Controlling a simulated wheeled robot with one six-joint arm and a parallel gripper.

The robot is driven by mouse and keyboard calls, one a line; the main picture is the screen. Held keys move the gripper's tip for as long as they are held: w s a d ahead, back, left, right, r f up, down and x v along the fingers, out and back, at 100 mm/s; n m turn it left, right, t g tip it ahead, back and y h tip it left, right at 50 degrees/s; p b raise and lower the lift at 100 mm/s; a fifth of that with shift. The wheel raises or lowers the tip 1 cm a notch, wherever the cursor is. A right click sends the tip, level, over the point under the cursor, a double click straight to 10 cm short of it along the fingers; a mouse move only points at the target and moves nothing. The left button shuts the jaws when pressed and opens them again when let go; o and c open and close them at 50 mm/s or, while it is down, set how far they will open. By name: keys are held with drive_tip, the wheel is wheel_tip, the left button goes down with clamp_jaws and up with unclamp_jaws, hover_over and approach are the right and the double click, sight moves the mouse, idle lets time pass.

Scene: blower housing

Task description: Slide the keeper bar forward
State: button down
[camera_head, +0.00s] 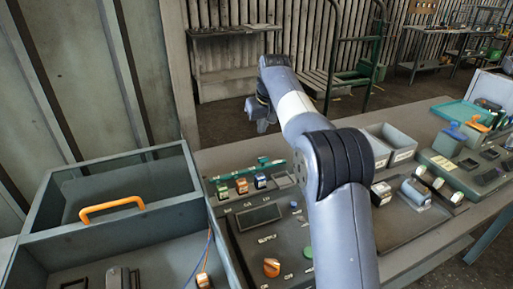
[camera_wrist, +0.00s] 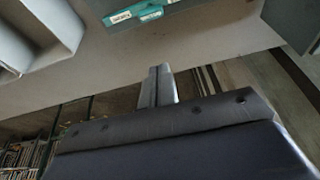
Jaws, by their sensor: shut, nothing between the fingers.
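My gripper (camera_wrist: 161,84) shows in the wrist view with its two grey fingers together and nothing between them. In the head view my arm reaches up and away over the bench, and the fingers cannot be made out there. No part is plainly recognisable as the keeper bar. A grey open-topped housing (camera_head: 63,172) with an orange handle (camera_head: 112,208) stands at the left of the head view. A small dark fitting (camera_head: 124,279) sits inside its near part. The fingers touch nothing visible.
A dark panel with an orange knob (camera_head: 271,267) and a green strip (camera_head: 247,169) lies right of the housing. Grey bins (camera_head: 391,141) and a metal cylinder (camera_head: 415,192) stand further right.

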sight(264, 160)
drive_tip(key=x, duration=1.1)
drive_tip(key=shift+w+a+r, duration=0.1)
drive_tip(key=shift+w+a, duration=0.1)
drive_tip(key=shift+a, duration=0.05)
drive_tip(key=shift+s+d+r+b, duration=0.15)
drive_tip(key=shift+s+d+b, duration=0.1)
drive_tip(key=shift+s, duration=0.2)
drive_tip(key=shift+s+d+r+b, duration=0.15)
drive_tip(key=shift+s+r+b, duration=0.1)
drive_tip(key=shift+s, duration=0.2)
drive_tip(key=shift+s+d+f, duration=0.1)
drive_tip(key=shift+s+d, duration=0.1)
drive_tip(key=shift+s, duration=0.3)
drive_tip(key=shift+s+d, duration=0.2)
drive_tip(key=shift+s, duration=0.3)
drive_tip(key=shift+s+d+b, duration=0.3)
drive_tip(key=shift+s+b, duration=0.2)
drive_tip(key=shift+s, duration=0.2)
drive_tip(key=shift+s+d+b, duration=0.3)
drive_tip(key=shift+s+b, duration=0.15)
drive_tip(key=shift+s, duration=0.25)
drive_tip(key=shift+s+d+f, duration=0.1)
drive_tip(key=shift+s, duration=0.1)
